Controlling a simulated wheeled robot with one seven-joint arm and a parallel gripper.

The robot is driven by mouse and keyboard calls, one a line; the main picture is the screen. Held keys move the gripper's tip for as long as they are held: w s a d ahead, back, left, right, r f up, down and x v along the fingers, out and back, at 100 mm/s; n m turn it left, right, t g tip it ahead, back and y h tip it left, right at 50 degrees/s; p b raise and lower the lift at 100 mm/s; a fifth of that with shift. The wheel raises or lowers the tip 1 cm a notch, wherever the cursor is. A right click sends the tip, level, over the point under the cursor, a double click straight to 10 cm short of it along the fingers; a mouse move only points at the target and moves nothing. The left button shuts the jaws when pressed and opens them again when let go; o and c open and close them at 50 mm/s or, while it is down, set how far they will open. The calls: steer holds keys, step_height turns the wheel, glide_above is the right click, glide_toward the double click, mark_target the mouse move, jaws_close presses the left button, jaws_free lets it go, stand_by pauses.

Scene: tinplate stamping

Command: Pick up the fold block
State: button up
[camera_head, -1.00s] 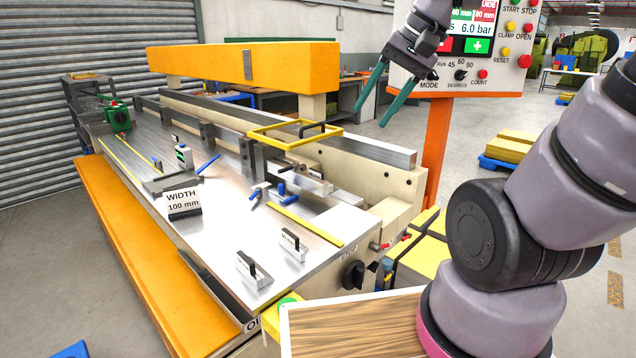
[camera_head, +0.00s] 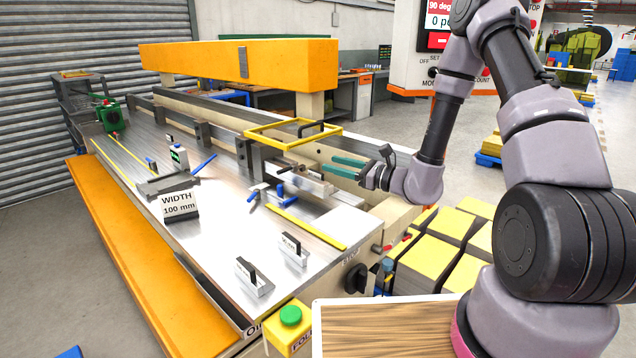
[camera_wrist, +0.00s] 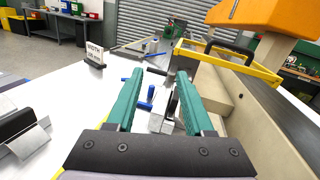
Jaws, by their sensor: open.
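Two small metal blocks with upright black handles stand apart on the steel table near its front corner: the nearer one (camera_head: 254,280) and the farther one (camera_head: 293,249). Their labels are too small to read, so I cannot tell which is the fold block. In the wrist view, a metal block with a black handle (camera_wrist: 28,142) shows at the left edge. My gripper (camera_head: 330,165) has two teal fingers, apart and empty, over the machine's right side, beyond and above both blocks. In the wrist view my gripper (camera_wrist: 160,74) points at blue-handled hardware, with the block off to the left.
A yellow frame (camera_head: 292,134) with a black handle stands close to my fingers. A blue-handled clamp (camera_head: 262,192) and a "WIDTH 100 mm" sign (camera_head: 179,204) are on the table. A green-button box (camera_head: 290,328) and a wooden board (camera_head: 385,332) are in front. Bare steel surrounds the blocks.

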mark_target(316, 171)
steer(key=f+m+t+h, duration=0.1)
steer(key=f, duration=0.1)
steer(key=w+d+f+m+t, duration=0.1)
steer(key=f, duration=0.1)
steer(key=w+d+f+m+h, duration=0.1)
steer(key=f, duration=0.1)
steer(key=shift+f+m+t+h, duration=0.1)
steer(key=shift+m+t+h, duration=0.2)
steer(key=shift+m+t, duration=0.1)
steer(key=shift+w+a+f, duration=0.15)
steer(key=shift+w+f, duration=0.05)
steer(key=shift+w, duration=0.1)
steer(key=x, duration=1)
steer(key=shift+s+a, duration=0.1)
jaws_close()
steer(key=shift+r, duration=0.1)
